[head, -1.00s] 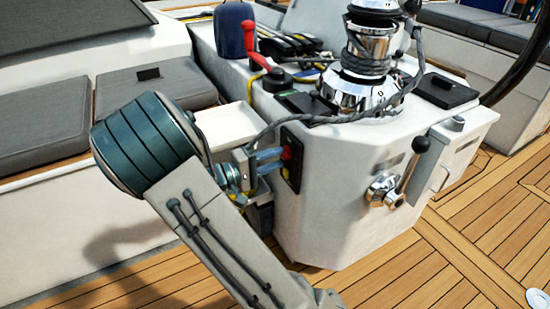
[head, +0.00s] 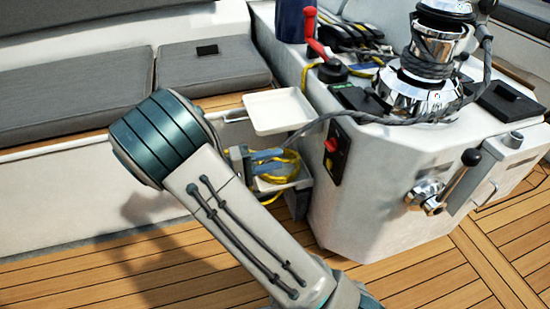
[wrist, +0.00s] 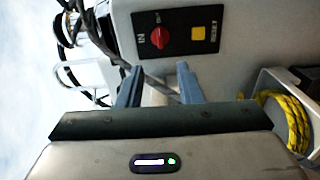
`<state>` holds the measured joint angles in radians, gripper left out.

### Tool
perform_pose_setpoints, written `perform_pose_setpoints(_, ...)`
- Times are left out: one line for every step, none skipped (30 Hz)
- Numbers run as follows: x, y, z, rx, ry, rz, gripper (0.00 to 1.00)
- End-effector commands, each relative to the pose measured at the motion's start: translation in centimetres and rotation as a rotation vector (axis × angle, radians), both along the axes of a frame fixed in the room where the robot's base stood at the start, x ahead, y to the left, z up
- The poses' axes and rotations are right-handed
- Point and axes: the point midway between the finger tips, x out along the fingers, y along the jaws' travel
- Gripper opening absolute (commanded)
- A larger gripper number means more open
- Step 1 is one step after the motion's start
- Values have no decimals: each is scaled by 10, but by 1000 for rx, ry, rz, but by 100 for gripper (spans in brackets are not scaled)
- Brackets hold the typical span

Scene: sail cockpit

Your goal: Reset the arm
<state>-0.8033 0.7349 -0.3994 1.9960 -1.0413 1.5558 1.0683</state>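My gripper (wrist: 158,82) is open, its two blue-grey fingers apart with nothing held between them. In the head view my gripper (head: 268,160) is partly hidden behind my arm and sits left of the control panel (head: 337,152), with a gap between them. The panel is on the side of the white console. In the wrist view the black panel (wrist: 180,30) carries a red rotary switch (wrist: 159,37) marked IN and OUT, and a yellow button (wrist: 199,41) marked RESET.
A yellow rope coil (head: 287,168) lies in a white bin just behind my gripper. A white tray (head: 280,110) is above it. The chrome winch (head: 428,85) and a lever (head: 462,175) are on the console. Grey cushions (head: 75,88) line the left bench. Teak floor (head: 60,285) is clear at front left.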

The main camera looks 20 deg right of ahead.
Motion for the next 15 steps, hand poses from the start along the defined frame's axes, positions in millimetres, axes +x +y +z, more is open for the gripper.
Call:
perform_pose_setpoints(0,0,0,0,0,0,33)
perform_pose_setpoints(0,0,0,0,0,0,33)
perform_pose_setpoints(0,0,0,0,0,0,33)
perform_pose_setpoints(0,0,0,0,0,0,33)
perform_pose_setpoints(0,0,0,0,0,0,33)
perform_pose_setpoints(0,0,0,0,0,0,33)
perform_pose_setpoints(0,0,0,0,0,0,33)
perform_pose_setpoints(0,-1,1,2,0,-1,33)
perform_pose_setpoints(-1,-2,3,9,3,-6,33)
perform_pose_setpoints(-2,-3,7,19,7,-12,33)
perform_pose_setpoints(-4,-6,11,33,12,-21,33)
perform_pose_setpoints(-7,-9,18,62,20,-38,33)
perform_pose_setpoints(-11,-13,25,88,30,-53,33)
perform_pose_setpoints(-15,-17,33,120,40,-70,33)
perform_pose_setpoints(-21,-23,44,170,57,-96,33)
